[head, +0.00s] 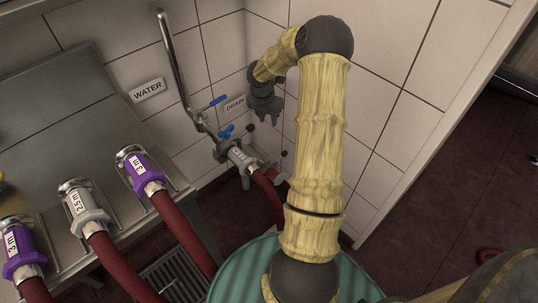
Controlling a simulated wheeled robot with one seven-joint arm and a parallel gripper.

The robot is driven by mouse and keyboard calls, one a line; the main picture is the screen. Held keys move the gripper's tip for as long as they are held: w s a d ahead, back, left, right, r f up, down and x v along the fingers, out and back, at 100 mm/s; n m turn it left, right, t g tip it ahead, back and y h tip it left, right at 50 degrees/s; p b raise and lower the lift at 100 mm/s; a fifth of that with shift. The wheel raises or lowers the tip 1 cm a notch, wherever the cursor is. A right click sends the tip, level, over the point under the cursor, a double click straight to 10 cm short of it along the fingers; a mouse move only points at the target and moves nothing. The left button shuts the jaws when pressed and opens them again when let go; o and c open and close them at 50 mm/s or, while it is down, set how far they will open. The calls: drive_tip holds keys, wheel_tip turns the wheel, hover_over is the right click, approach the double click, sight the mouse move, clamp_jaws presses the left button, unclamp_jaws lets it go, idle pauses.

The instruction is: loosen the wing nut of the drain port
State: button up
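The DRAIN sign (235,105) is on the white tiled wall. Below it is a pipe fitting with a blue lever (227,131) and a grey labelled coupling (241,157) on a dark red hose. Small dark knobs stand out around the fitting, one of them at its right (284,153). I cannot tell which part is the wing nut.
A steel counter (62,122) stands at the left. Labelled couplings, two purple (140,172) and one grey (82,205), rest along its edge with red hoses. A green ribbed drum (235,275) stands below my arm. A WATER sign (148,90) and steel pipe (174,60) are near the corner.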

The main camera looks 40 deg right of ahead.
sight(269, 156)
drive_tip(key=f+m+y, duration=0.1)
drive_tip(key=m, duration=0.1)
drive_tip(key=s+m, duration=0.1)
drive_tip(key=shift+s+a+f+m+g+y, duration=0.1)
drive_tip(key=shift+f+m+g+y, duration=0.25)
drive_tip(key=shift+m+g+y, duration=0.05)
wheel_tip(269, 156, down, 18)
drive_tip(key=b, duration=0.4)
drive_tip(key=shift+r+b, duration=0.25)
drive_tip(key=shift+b, duration=0.15)
clamp_jaws()
